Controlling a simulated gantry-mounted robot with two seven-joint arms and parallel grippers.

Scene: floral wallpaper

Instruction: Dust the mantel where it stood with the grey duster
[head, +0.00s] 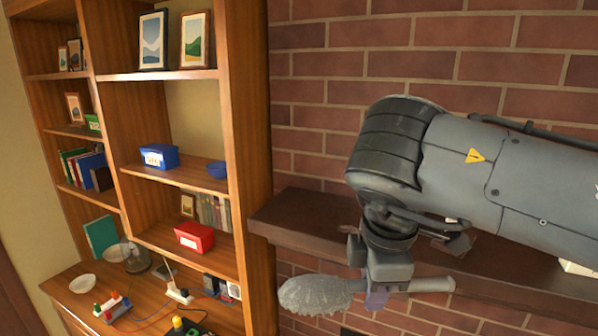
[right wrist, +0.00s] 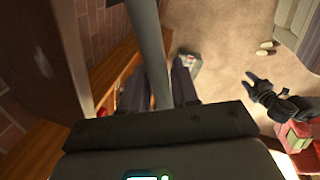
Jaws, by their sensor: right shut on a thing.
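The grey duster (head: 316,294) has a fluffy grey head pointing left and a pale grey handle (head: 432,285) pointing right. My right gripper (head: 377,298) is shut on its handle. In the right wrist view the grey handle (right wrist: 150,50) runs up between the two dark fingers. The mantel (head: 310,222) is a dark wooden shelf on the brick wall. The duster shows in front of and below the mantel's front edge, apart from its top. My right arm hides the mantel's middle. What seems to be my left gripper (right wrist: 252,88) shows in the right wrist view, open and empty.
A wooden bookcase (head: 250,130) stands left of the mantel, with framed pictures, a blue box (head: 159,158) and a red box (head: 194,237). A white object (head: 578,267) sits at the mantel's right. The mantel's left end is bare.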

